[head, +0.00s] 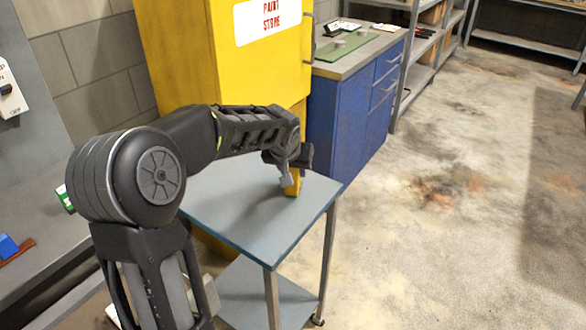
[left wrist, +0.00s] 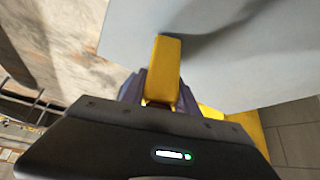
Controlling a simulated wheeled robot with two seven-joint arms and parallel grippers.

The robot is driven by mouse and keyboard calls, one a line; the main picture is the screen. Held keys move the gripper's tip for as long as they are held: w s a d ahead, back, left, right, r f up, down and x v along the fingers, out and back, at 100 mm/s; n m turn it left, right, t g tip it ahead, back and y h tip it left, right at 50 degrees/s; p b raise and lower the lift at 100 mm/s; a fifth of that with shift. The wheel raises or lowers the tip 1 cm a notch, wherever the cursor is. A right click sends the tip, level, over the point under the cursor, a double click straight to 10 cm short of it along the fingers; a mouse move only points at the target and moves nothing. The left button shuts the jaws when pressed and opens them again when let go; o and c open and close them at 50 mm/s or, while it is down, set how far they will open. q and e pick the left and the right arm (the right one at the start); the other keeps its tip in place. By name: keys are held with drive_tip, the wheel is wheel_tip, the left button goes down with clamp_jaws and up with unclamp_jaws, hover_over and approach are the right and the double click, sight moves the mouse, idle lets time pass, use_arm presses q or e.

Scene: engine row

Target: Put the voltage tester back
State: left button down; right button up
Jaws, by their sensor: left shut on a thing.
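The voltage tester appears to be the yellow block-like thing (head: 292,187) over the small table's blue-grey top (head: 240,215). My left gripper (head: 289,168) points down and is shut on its upper part. In the left wrist view the yellow tester (left wrist: 164,68) sticks out from between the dark fingers (left wrist: 160,92), with the pale table top behind it and a shadow beside it. I cannot tell whether its lower end touches the table. My right gripper is not in view.
A yellow paint store cabinet (head: 220,60) stands right behind the table. A blue drawer bench (head: 345,115) with a green mat (head: 343,46) is beyond it. A grey bench at left holds a blue item (head: 8,246). Floor on the right (head: 450,230) is clear.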

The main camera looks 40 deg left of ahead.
use_arm(q)
drive_tip(key=shift+f, duration=0.2)
drive_tip(key=c, duration=0.9)
unclamp_jaws()
drive_tip(key=shift+r, duration=0.1)
drive_tip(key=shift+r, duration=0.1)
drive_tip(key=shift+r, duration=0.2)
drive_tip(key=b+v, duration=0.1)
drive_tip(key=v, duration=1)
drive_tip(key=shift+s+d+r, duration=0.1)
drive_tip(key=shift+s+r, duration=0.15)
